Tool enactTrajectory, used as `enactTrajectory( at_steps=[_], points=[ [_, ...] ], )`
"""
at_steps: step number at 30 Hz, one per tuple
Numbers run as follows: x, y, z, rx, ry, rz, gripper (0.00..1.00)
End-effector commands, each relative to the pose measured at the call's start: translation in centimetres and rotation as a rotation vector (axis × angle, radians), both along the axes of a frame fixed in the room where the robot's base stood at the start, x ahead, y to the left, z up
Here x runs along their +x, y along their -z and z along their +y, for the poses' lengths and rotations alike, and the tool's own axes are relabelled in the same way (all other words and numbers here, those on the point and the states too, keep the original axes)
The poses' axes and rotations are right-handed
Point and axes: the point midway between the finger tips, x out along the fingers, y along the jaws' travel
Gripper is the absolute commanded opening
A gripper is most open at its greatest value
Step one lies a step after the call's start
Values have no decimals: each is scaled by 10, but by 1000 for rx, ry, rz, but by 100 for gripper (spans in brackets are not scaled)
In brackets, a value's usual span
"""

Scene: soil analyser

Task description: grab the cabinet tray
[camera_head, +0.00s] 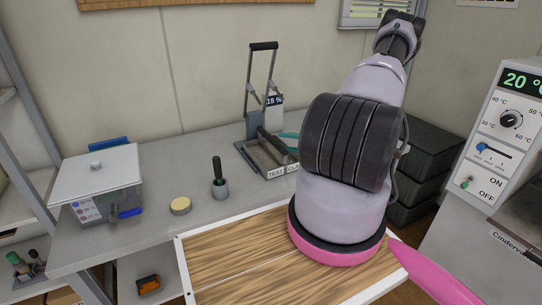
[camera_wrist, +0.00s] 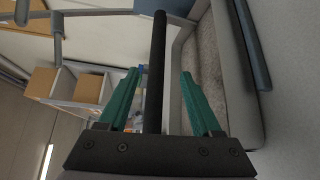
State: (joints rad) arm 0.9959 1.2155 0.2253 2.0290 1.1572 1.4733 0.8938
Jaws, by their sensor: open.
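A small grey tray (camera_head: 250,158) with "TEST" and "CLA…" labels on its front stands on the counter, partly hidden by my arm. It is the likely cabinet tray, though I cannot confirm that. A dark bar-like handle (camera_head: 271,141) lies over it. In the wrist view, my gripper (camera_wrist: 158,74) is open, with a green finger on each side of a black bar (camera_wrist: 158,60), apparently this handle. Gaps show on both sides of the bar. A tray with rough grey fill (camera_wrist: 205,65) lies behind the right finger. In the head view, a teal fingertip (camera_head: 290,135) shows beside the tray.
A press-like stand with a tall handle (camera_head: 263,46) rises behind the tray. A dark mallet in a grey cup (camera_head: 219,180), a round yellow-topped tin (camera_head: 180,205) and a lidded clear box (camera_head: 98,170) stand left. A control cabinet (camera_head: 490,140) and black drawers (camera_head: 425,150) are right.

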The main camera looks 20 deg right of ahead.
Motion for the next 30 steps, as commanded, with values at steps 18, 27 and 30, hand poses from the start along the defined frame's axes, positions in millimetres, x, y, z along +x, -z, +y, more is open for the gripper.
enactTrajectory(
  at_steps=[18, 27, 30],
  points=[
    [47, 4, 44, -2, -2, 0, 66],
    [47, 4, 44, -2, -1, 0, 31],
    [47, 4, 44, -2, -1, 0, 0]
  ],
)
